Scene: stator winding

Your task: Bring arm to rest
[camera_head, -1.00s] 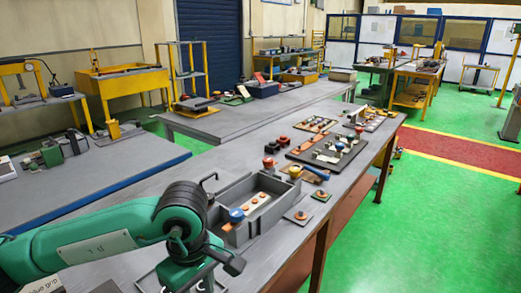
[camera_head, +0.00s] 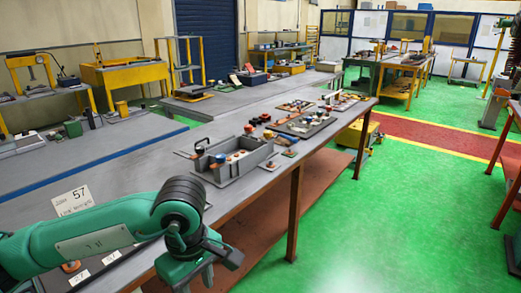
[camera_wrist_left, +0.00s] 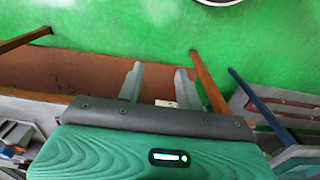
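My green left arm comes in from the lower left in the head view. Its gripper (camera_head: 200,274) hangs by the near bench's front edge, partly cut off by the bottom of the picture. In the left wrist view the two grey fingers (camera_wrist_left: 160,88) stand apart with nothing between them, so the gripper is open. Beyond them are the brown lower shelf (camera_wrist_left: 75,73) and green floor. My right arm and gripper are not in view.
The near bench (camera_head: 165,168) carries a grey tray (camera_head: 232,176), a dark board with parts (camera_head: 302,126) and a card marked 57 (camera_head: 72,201). Bench legs (camera_head: 295,215) stand at its front edge. Green floor (camera_head: 400,210) is clear to the right.

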